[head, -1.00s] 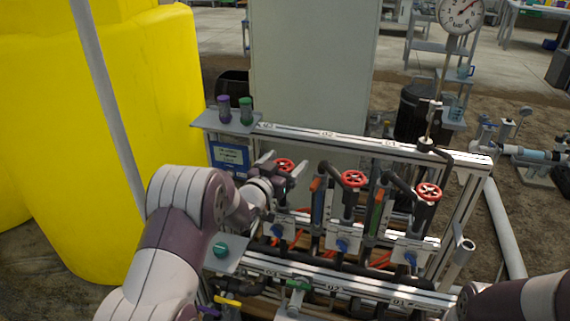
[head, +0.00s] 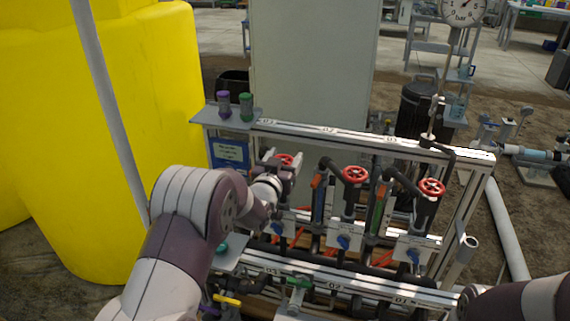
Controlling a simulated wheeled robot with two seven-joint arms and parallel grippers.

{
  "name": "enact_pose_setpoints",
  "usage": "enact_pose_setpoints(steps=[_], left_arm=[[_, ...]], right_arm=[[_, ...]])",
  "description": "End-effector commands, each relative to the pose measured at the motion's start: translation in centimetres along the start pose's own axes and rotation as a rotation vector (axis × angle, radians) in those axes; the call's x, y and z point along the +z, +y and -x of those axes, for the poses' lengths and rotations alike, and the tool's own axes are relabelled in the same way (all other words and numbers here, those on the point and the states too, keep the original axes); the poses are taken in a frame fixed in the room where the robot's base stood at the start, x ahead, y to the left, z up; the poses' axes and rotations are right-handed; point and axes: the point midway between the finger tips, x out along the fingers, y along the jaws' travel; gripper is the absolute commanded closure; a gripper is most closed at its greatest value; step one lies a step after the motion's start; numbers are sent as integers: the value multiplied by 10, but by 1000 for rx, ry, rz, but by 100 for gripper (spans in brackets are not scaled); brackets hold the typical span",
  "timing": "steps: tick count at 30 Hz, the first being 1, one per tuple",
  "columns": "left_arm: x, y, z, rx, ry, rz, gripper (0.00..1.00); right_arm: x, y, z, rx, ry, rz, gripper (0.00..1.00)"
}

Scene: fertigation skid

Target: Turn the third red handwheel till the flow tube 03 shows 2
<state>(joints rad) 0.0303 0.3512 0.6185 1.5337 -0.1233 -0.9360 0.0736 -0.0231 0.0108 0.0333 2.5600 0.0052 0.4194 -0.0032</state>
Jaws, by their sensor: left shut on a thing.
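Three red handwheels stand in a row on the skid. The third red handwheel (head: 284,159) is at the left end, under the 03 mark, partly hidden by my left gripper. My left gripper (head: 290,161) is at this wheel, its fingers shut on it. The 02 handwheel (head: 355,174) and the 01 handwheel (head: 432,187) stand free to the right. Flow tube 03 is hidden behind my left arm and gripper, so its reading cannot be seen. My right arm enters at the lower right; its gripper is out of view.
The skid's top rail (head: 375,139) runs behind the wheels. A shelf (head: 232,117) with a purple-capped and a green-capped bottle is at its left end. A large yellow tank (head: 100,120) stands left. A pressure gauge (head: 461,10) rises at the back right.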

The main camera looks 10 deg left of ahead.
Motion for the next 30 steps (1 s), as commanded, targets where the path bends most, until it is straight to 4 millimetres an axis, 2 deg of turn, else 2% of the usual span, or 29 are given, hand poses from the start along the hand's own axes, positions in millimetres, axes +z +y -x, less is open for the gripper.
enact_pose_setpoints(steps=[1, 3, 8, 21, 30], left_arm=[[4, 2, 0, -33, 1, 2, 66], [3, 2, 0, -95, 1, 1, 66], [0, 0, 0, -247, 0, -1, 66], [-3, -5, 2, -653, -2, -2, 66], [-2, -8, 4, -855, -1, -1, 66]], right_arm=[[1, 0, -8, 0, 0, 0, 57], [1, 0, -12, 0, 0, 0, 57], [1, 0, -12, 0, 0, 0, 57], [-3, 0, 23, 0, 0, 0, 57], [-4, 0, 37, 0, 0, 0, 57]])
